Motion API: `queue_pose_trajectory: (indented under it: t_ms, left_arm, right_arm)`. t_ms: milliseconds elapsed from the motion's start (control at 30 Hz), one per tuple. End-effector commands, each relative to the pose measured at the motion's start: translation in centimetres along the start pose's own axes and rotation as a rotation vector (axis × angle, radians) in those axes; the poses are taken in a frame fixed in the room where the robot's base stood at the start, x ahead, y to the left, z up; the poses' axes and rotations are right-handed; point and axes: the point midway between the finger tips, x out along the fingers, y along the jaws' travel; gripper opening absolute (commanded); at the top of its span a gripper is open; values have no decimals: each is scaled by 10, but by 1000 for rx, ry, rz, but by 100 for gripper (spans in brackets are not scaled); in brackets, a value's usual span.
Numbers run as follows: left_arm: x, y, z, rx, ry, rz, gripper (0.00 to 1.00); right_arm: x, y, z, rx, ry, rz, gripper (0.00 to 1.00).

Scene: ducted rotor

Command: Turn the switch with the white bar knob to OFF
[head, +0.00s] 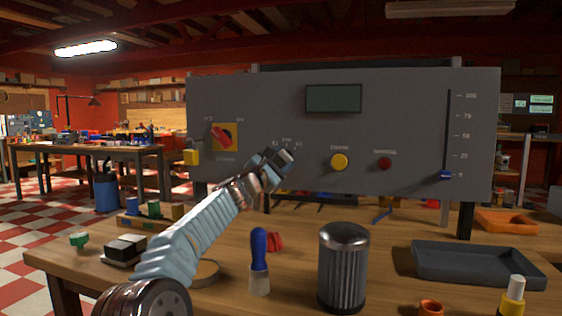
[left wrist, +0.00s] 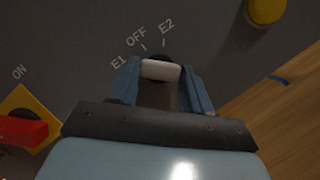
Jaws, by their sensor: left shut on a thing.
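The switch with the white bar knob (left wrist: 160,70) shows in the left wrist view on the grey panel (head: 400,110), with labels E1, OFF and E2 around it. My left gripper (left wrist: 161,76) is shut on this knob, one finger at each side of the bar. The bar lies nearly level across that picture; the fingers cover its ends, so I cannot tell for sure which label it points to. My right gripper is not in view.
A red rotary switch on a yellow plate (head: 223,137) is left of the knob, with a yellow padlock (head: 191,156) nearby. A yellow button (head: 339,162), red button (head: 385,163) and blue slider (head: 446,175) are right.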

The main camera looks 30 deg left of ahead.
Motion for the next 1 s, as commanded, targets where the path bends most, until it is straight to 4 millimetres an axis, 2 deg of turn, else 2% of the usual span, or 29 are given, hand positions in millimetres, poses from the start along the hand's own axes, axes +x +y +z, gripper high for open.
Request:
queue_pose_trajectory:
  t_ms: [367,700,1000]
  left_arm:
    - [1,3,2,103,0,-44,18]
    - [1,5,2,358,1,-152,18]
    - [1,5,2,568,0,-238,18]
  right_arm:
    - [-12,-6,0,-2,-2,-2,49]
    - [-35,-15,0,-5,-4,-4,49]
    - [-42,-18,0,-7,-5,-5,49]
